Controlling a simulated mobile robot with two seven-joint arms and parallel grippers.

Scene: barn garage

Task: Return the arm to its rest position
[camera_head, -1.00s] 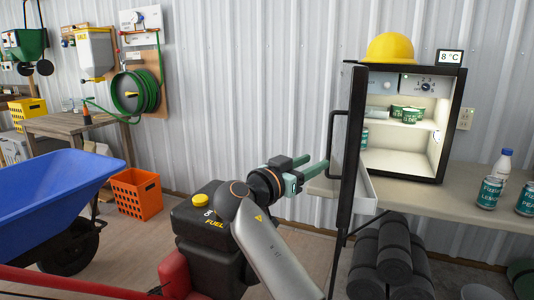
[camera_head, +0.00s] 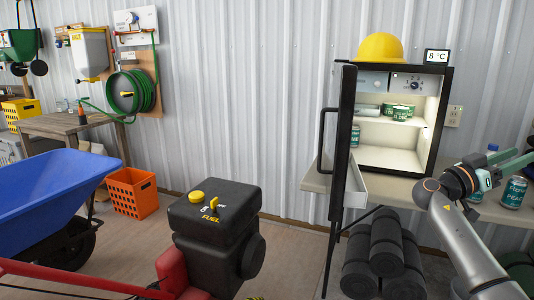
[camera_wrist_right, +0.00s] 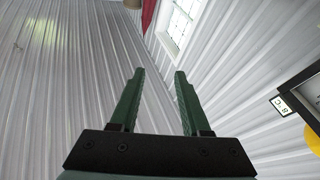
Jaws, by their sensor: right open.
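My right arm comes in at the lower right of the head view. Its gripper (camera_head: 524,154) is open and empty, with its two green fingers pointing right, in front of the counter's right end. It overlaps the cans and bottle there in the picture; I cannot tell the gap. In the right wrist view the fingers (camera_wrist_right: 160,74) stand apart with only wall and window behind them. My left gripper is not in view.
A small fridge (camera_head: 442,125) stands on the counter (camera_head: 315,180), its door (camera_head: 345,150) open toward me. A yellow hard hat (camera_head: 381,47) is on top. Soda cans (camera_head: 513,193) stand at right. A black fuel engine (camera_head: 215,215), blue wheelbarrow (camera_head: 60,190) and orange crate (camera_head: 133,193) are left.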

